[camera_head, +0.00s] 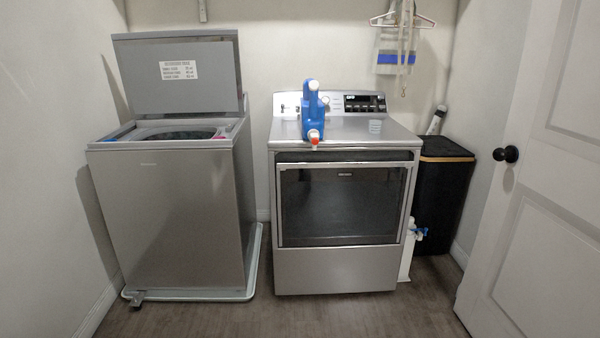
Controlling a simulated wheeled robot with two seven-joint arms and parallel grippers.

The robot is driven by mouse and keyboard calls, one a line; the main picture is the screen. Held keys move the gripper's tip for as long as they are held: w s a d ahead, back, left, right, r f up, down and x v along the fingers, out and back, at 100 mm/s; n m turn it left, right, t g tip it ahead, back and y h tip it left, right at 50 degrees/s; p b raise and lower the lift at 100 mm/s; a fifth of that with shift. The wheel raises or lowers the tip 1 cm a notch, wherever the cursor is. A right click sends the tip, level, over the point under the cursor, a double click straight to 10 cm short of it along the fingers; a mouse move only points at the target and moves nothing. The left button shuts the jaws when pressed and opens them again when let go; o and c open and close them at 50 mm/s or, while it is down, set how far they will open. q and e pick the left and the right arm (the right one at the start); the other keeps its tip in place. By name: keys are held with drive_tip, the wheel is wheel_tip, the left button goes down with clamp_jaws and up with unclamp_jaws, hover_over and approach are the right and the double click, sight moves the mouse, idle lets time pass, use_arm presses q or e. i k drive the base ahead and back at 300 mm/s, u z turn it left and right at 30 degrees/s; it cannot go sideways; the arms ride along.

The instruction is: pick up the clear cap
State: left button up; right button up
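A small clear cap (375,126) stands on the top of the front-load machine (345,227), right of the blue bottle and below the control panel. It is see-through and small, so its exact shape is hard to tell. The blue bottle (312,112) has a white cap at its top and a red-and-white spout at the front edge. Neither of my grippers is in view.
The top-load washer (170,215) stands at the left with its lid (180,75) raised. A black hamper (443,195) with a wooden rim and a white bottle (408,250) with a blue tap stand at the right. The white door (545,180) is open. The front floor is clear.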

sight(374, 126)
drive_tip(key=z, duration=0.1)
drive_tip(key=i, duration=3.05)
drive_tip(key=z, duration=0.1)
